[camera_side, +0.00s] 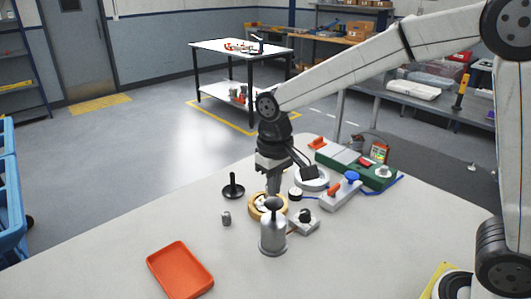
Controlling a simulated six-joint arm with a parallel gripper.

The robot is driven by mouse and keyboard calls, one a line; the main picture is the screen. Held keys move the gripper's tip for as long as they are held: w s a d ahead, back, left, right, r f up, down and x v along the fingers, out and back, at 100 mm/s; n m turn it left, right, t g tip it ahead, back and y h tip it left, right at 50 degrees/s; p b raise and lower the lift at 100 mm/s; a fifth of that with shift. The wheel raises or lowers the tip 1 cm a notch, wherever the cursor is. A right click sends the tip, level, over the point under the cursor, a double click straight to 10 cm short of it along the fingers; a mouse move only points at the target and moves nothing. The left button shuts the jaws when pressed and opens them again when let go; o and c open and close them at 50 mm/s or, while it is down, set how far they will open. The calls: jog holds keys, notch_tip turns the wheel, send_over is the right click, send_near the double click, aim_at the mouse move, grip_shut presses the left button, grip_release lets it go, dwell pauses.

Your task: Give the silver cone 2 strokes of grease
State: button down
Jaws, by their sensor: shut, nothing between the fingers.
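My gripper (273,190) points down over the table, fingers shut and empty, above or behind a tan ring-shaped part (257,212). A silver, bottle-shaped body (273,238) with a dark rounded top stands upright just in front of the ring. It partly hides the ring and my fingertips, so I cannot tell whether they touch anything. A small grey piece (226,218) stands to the left of the ring. I cannot tell which of these silver or grey items is the silver cone. No grease can be made out.
An orange tray (180,270) lies at front left. A black disc with a post (233,187) stands left of my gripper. A small grey block with a dark knob (304,221), a white ring (313,179) and a green fixture (375,176) crowd the right. The table's front middle is clear.

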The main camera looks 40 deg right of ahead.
aim_at(274, 201)
jog(key=shift+f, duration=0.25)
jog(key=shift+f, duration=0.35)
jog(key=shift+f, duration=0.35)
jog(key=shift+f, duration=1.2)
jog(key=shift+r, duration=2.3)
